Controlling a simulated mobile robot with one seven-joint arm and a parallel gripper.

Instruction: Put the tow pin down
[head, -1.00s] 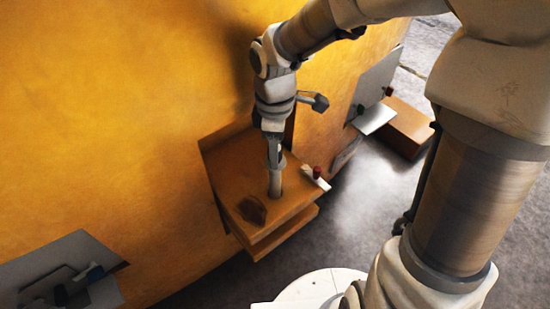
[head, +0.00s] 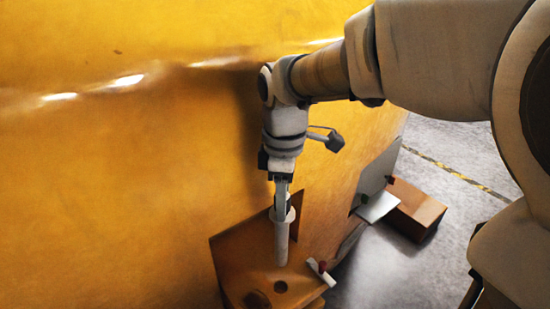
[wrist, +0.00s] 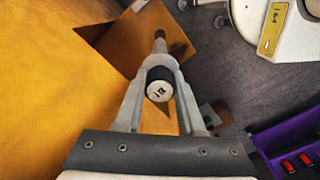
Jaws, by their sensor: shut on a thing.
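The tow pin (head: 282,245) is a pale grey cylinder hanging upright below my gripper (head: 282,206), which is shut on its upper end. In the head view its lower end appears above the orange-brown bracket (head: 240,255), clear of a dark round hole (head: 280,287) in the bracket's top. In the wrist view the pin's round, labelled head (wrist: 159,91) sits between the fingers, and its shaft points away towards the bracket (wrist: 140,35).
The bracket adjoins a large yellow body (head: 120,180). An orange-brown box (head: 415,212) and grey plate (head: 375,168) are further right. A purple tray (wrist: 290,145) shows in the wrist view.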

